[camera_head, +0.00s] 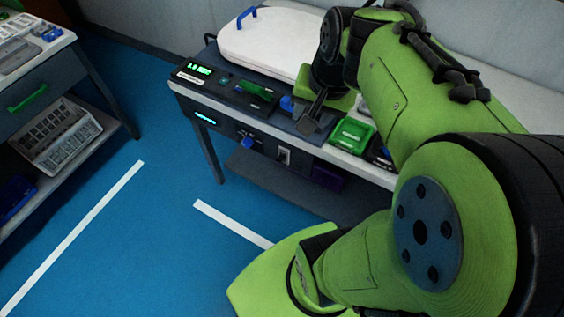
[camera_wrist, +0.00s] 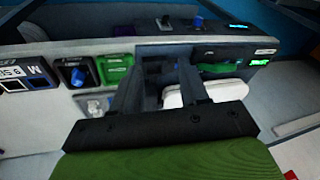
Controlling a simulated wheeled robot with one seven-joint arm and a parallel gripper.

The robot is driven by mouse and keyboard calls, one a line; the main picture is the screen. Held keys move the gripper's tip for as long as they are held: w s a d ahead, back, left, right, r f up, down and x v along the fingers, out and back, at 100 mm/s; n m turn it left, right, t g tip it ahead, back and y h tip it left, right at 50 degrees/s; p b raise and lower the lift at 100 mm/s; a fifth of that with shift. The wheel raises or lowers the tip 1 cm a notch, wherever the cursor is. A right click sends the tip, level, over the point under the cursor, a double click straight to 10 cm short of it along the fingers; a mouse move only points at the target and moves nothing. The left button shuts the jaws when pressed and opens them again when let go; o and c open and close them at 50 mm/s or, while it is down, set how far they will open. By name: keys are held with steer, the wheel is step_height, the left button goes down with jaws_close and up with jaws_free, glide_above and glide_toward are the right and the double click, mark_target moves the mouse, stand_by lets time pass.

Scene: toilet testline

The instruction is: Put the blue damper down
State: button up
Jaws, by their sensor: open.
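A small blue piece (camera_head: 287,103), likely the blue damper, is on the bench top just left of my gripper (camera_head: 310,120) in the head view. My gripper is open, low over the dark bench panel between the green handle and the green tray. In the wrist view, the two fingers of my gripper (camera_wrist: 160,75) are spread apart, with no object clearly visible between them. The blue piece is not clear there; a finger may hide it. Another blue part (camera_wrist: 77,77) sits in a black holder left of the green tray.
A green tray (camera_head: 352,133) lies right of my gripper. A lit display unit (camera_head: 198,70) and a green handle (camera_head: 258,91) are to its left. A white toilet lid (camera_head: 270,40) lies behind. A blue knob (camera_head: 248,142) is on the bench front. The floor (camera_head: 150,220) is clear.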

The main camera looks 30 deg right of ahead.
steer(key=s+a+n+t, duration=0.2)
steer(key=s+a+n, duration=0.5)
steer(key=a, duration=0.5)
steer(key=n, duration=0.2)
steer(key=shift+s+r+n, duration=0.2)
steer(key=shift+n, duration=0.1)
steer(key=shift+r, duration=0.1)
step_height(320, 180, up, 7)
steer(key=p, duration=0.7)
steer(key=shift+r, duration=0.15)
